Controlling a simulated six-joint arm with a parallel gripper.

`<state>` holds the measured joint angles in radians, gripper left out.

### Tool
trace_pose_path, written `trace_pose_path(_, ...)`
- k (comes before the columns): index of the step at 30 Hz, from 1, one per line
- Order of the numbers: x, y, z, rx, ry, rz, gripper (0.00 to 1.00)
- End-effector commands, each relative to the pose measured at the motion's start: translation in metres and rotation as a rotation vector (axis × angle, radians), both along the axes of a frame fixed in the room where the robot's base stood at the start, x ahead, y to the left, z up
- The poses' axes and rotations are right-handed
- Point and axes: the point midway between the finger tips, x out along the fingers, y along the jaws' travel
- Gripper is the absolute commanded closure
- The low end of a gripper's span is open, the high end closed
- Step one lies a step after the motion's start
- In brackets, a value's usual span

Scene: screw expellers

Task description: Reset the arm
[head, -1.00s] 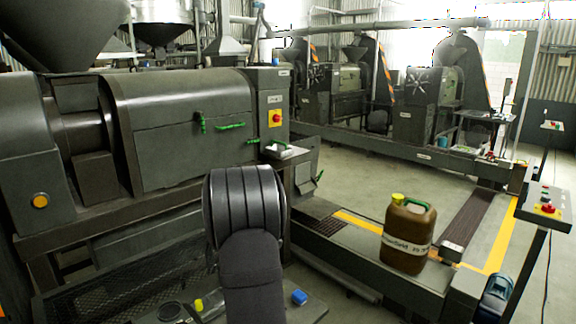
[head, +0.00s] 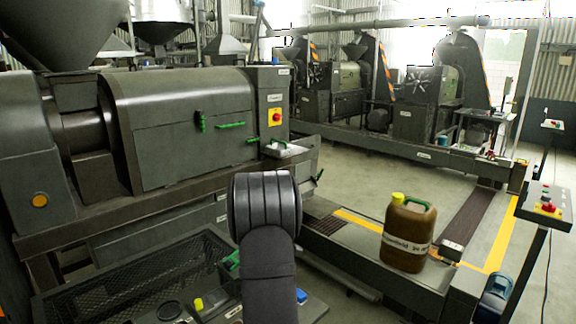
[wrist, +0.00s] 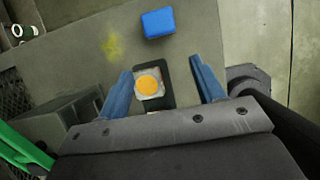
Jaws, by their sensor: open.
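My gripper (wrist: 163,74) shows in the wrist view as two blue fingers, spread apart with no object clamped between them. Below and between the fingers, a dark flat piece (wrist: 166,99) carries a pale square with an orange-yellow disc (wrist: 148,85); I cannot tell how far below the fingers it is. A blue block (wrist: 158,23) lies past the fingertips on the grey surface, and in the head view it is partly hidden by my arm (head: 301,296). My arm hides the gripper in the head view.
A brown jerrycan (head: 408,232) stands on the frame at the right. The press machine (head: 185,130) with green handles fills the left. A control post (head: 545,203) stands at the far right. A green part (wrist: 22,146) is at lower left in the wrist view. Open floor lies behind the jerrycan.

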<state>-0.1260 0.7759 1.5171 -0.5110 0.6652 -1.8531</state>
Motion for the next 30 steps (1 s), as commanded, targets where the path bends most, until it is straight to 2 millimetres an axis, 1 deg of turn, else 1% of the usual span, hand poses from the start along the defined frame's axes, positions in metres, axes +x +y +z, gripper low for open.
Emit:
trace_pose_path(1, -0.004, -0.009, 0.006, 0.0, -0.002, -0.003, 0.39)
trace_pose_path(12, -0.033, -0.065, 0.044, 0.0, -0.003, -0.002, 0.39)
trace_pose_path(14, -0.038, -0.075, 0.05, 0.0, -0.002, -0.003, 0.39)
trace_pose_path(15, -0.039, -0.075, 0.053, 0.001, -0.002, 0.002, 0.39)
trace_pose_path(18, -0.028, -0.051, 0.052, 0.0, 0.0, 0.041, 0.39)
trace_pose_path(30, -0.002, 0.025, 0.057, 0.0, 0.0, 0.152, 0.39)
